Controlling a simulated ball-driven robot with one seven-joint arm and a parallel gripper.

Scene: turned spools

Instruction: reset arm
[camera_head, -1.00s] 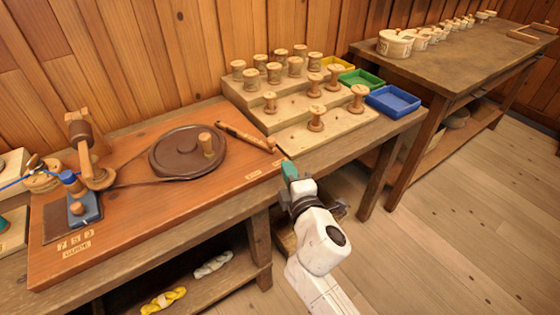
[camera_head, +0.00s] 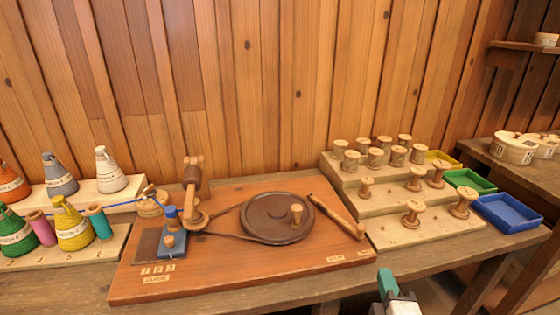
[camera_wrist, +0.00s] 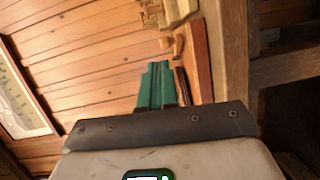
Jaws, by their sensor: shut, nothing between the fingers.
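My gripper (camera_head: 386,281) shows at the bottom of the head view, in front of the bench's front edge and right of the orange-brown winding board (camera_head: 230,278). Its green fingers also show in the wrist view (camera_wrist: 157,86), pressed together with nothing between them. It touches nothing that I can see. Most of my arm is below the head picture.
A stepped wooden stand (camera_head: 425,231) holds several spools, with yellow (camera_head: 441,158), green (camera_head: 470,181) and blue trays (camera_head: 506,213) beside it. The board carries a dark wheel (camera_head: 268,230) and a belt. Thread cones stand at the left. Open floor lies right of the gripper.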

